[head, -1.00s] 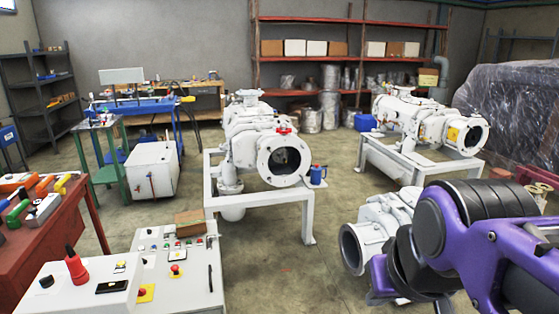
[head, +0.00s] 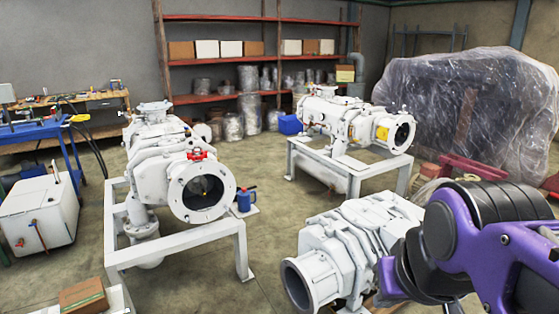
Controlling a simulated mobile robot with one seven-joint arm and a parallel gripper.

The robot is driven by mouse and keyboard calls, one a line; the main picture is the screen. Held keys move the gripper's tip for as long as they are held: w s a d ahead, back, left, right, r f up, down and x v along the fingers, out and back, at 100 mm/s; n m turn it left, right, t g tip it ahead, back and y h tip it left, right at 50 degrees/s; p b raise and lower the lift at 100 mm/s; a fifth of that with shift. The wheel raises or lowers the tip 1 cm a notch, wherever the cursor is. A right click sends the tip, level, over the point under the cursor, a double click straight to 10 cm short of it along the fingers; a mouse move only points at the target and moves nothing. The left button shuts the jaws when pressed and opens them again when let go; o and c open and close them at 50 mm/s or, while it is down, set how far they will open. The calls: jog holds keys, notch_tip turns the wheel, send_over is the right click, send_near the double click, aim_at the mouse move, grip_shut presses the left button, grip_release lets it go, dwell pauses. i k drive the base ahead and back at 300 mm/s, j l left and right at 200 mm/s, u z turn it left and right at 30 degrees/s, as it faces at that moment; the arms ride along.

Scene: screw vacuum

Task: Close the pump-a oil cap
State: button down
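A white pump (head: 150,165) stands on a white frame at centre left, with a round flanged opening (head: 202,192) facing me. A small red part (head: 201,155) sits on top just behind that flange; I cannot tell whether it is the oil cap or whether it is open or closed. A second white pump (head: 345,118) on a stand is farther back, with a yellow label. A third pump (head: 350,250) is low at front right, partly behind my arm. No label shows which is pump-a. My purple and black arm fills the lower right; my gripper is out of view.
A blue can (head: 244,201) stands on the frame beside the near flange. Red shelving (head: 215,62) lines the back wall. A plastic-wrapped bulk (head: 480,115) is at right, a white tank (head: 38,210) at left. Open floor (head: 270,180) lies between the pumps.

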aim_at(190, 143)
jog(key=i+l+u, duration=0.1)
jog(key=i, duration=0.95)
jog(key=u, duration=0.95)
jog(key=i+l, duration=0.05)
jog(key=l, duration=0.05)
